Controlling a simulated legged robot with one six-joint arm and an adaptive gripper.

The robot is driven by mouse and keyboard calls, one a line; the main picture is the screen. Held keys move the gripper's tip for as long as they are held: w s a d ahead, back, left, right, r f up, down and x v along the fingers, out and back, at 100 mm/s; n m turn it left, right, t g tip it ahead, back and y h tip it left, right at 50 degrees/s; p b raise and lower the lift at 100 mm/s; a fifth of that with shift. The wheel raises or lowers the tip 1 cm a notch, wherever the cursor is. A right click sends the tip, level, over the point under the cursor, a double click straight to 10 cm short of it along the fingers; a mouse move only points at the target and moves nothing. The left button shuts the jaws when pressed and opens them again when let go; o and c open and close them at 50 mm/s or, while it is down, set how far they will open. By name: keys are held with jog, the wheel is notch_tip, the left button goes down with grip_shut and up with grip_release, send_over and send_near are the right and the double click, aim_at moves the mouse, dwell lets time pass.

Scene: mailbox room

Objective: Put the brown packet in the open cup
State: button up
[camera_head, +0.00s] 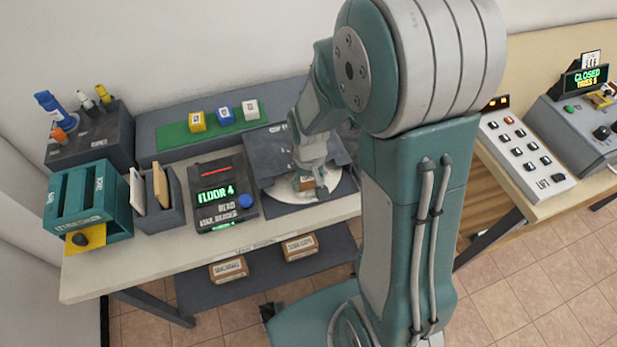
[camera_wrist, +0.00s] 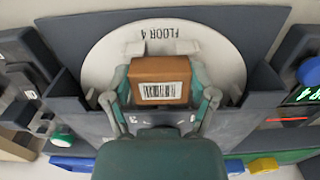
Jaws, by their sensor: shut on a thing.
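The brown packet (camera_wrist: 160,68), a small box with a barcode label, sits between the fingers of my gripper (camera_wrist: 162,90) in the wrist view. My gripper is shut on it, over a white disc (camera_wrist: 102,58) marked "FLOOR 4". Pale grey raised pieces (camera_wrist: 186,47) show just beyond the packet; I cannot tell whether they are walls of the open cup or fingertips. In the head view my gripper (camera_head: 312,182) points down over the white disc (camera_head: 338,192), with a bit of the packet (camera_head: 306,184) showing. Whether the packet touches the disc is unclear.
A dark housing (camera_head: 262,150) covers the disc's back part. Left of it stand a "FLOOR 4" display unit (camera_head: 222,195), an envelope holder (camera_head: 172,212) and a teal box (camera_head: 88,202). Two brown parcels (camera_head: 300,247) lie on the lower shelf. A button panel (camera_head: 525,150) is at right.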

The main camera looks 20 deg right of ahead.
jog(key=shift+f, duration=0.65)
jog(key=o, duration=1.2)
jog(key=shift+c, duration=0.2)
jog(key=shift+r, duration=3.05)
